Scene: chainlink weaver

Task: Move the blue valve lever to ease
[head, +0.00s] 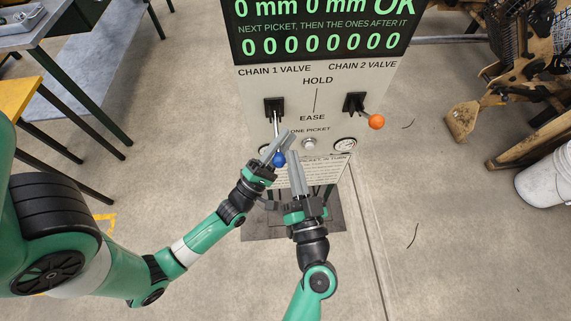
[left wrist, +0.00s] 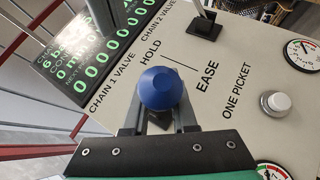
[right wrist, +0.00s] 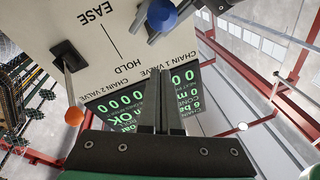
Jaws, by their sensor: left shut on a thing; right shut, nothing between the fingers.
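The blue valve lever has a round blue knob (head: 279,159) on a metal stem that runs down from the chain 1 valve's black mount (head: 274,107). My left gripper (head: 281,147) is shut on the lever, its fingers on either side close to the knob. The knob (left wrist: 162,88) fills the middle of the left wrist view and hides most of the stem. The panel marks HOLD above and EASE (head: 312,117) below. My right gripper (head: 295,160) is shut and empty, just right of the knob, apart from the lever. The knob (right wrist: 162,14) also shows in the right wrist view.
The chain 2 lever with an orange knob (head: 376,121) points right and down. A white button (head: 309,144) and gauges (head: 345,144) sit low on the panel, near both grippers. A green-text display (head: 320,28) is above. A white bucket (head: 545,185) stands far right.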

